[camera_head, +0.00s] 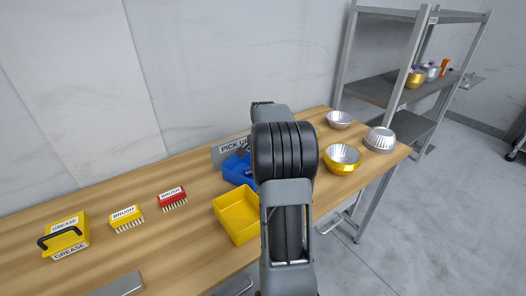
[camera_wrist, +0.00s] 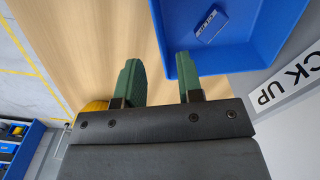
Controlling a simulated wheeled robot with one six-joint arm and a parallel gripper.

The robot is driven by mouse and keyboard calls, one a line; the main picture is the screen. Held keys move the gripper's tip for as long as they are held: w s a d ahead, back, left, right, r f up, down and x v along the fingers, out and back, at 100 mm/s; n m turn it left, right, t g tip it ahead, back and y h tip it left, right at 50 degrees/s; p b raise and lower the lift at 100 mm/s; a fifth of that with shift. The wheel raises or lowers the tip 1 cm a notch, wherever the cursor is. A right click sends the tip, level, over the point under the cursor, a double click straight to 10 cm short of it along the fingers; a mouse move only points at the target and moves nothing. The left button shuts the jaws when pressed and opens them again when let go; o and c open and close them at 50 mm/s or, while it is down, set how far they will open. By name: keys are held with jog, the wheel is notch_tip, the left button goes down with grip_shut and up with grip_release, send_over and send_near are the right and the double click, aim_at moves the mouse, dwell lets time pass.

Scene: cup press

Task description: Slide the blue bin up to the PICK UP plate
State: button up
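The blue bin (camera_head: 234,172) sits on the wooden table, just in front of the grey PICK UP plate (camera_head: 218,156); my arm hides its right part. In the wrist view the blue bin (camera_wrist: 235,58) fills the upper right, with a small labelled blue block (camera_wrist: 209,25) inside. The PICK UP plate (camera_wrist: 262,101) stands close beside the bin there; I cannot tell whether they touch. My gripper (camera_wrist: 160,72) has its two green fingers apart. The right finger overlaps the bin's near corner and the left finger is outside the bin. Contact is unclear.
A yellow bin (camera_head: 237,216) stands in front of the blue bin. A red brush (camera_head: 172,197), a yellow brush (camera_head: 126,218) and a yellow grease box (camera_head: 66,236) are to the left. Metal and gold bowls (camera_head: 342,158) are at the right end. A shelf rack (camera_head: 378,90) stands behind.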

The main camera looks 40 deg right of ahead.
notch_tip(320, 180, down, 9)
jog(key=shift+r, duration=0.1)
dwell(0.3)
grip_shut()
dwell(0.4)
